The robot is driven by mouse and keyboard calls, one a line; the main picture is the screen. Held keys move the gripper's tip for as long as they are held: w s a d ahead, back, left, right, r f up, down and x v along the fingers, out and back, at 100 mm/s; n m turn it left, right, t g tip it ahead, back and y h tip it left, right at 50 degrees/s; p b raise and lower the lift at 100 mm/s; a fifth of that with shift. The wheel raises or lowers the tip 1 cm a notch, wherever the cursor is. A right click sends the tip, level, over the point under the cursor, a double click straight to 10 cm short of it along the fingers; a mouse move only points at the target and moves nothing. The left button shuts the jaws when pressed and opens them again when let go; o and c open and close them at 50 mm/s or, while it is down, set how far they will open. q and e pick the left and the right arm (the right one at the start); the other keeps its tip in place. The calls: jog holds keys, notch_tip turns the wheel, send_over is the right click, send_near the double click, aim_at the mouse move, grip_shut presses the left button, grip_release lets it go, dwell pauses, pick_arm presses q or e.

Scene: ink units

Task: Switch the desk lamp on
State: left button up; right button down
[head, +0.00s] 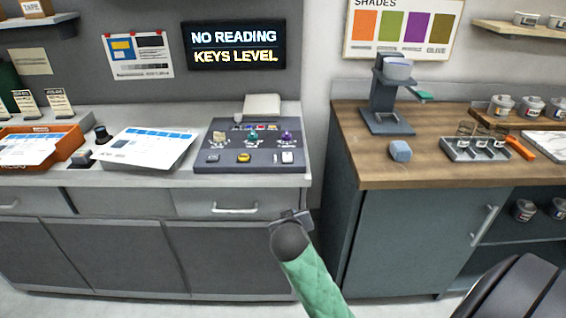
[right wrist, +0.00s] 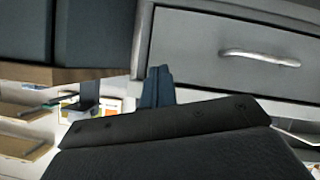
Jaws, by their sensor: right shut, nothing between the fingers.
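I cannot make out a plain desk lamp in either view. A dark grey stand (head: 388,105) with a pale rounded head (head: 398,69) and a green tab stands on the wooden counter in the head view; I cannot tell whether it is a lamp. My right gripper (head: 291,217), on a green-sleeved arm, is in front of the grey drawer unit, below the counter top and well apart from the stand. It is shut and empty. In the right wrist view its fingers (right wrist: 156,88) are together near a drawer front (right wrist: 215,45). My left gripper is not in view.
A dark control panel (head: 250,160) with small knobs lies on the grey counter, a white box (head: 262,105) behind it. Papers (head: 150,145) lie left. A blue-grey block (head: 400,150) and a jar tray (head: 475,150) are on the wooden counter. A gap separates the counters.

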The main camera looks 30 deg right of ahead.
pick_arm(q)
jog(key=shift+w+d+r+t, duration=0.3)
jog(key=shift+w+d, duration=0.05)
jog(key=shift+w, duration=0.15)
pick_arm(e)
jog(key=w+d+r+m+t+h, duration=0.1)
jog(key=w+r+m+t+h, duration=0.2)
jog(key=r+t, duration=0.4)
notch_tip(320, 180, up, 5)
jog(key=shift+w, duration=0.6)
jog(key=shift+d, duration=0.1)
jog(key=shift+m, duration=0.3)
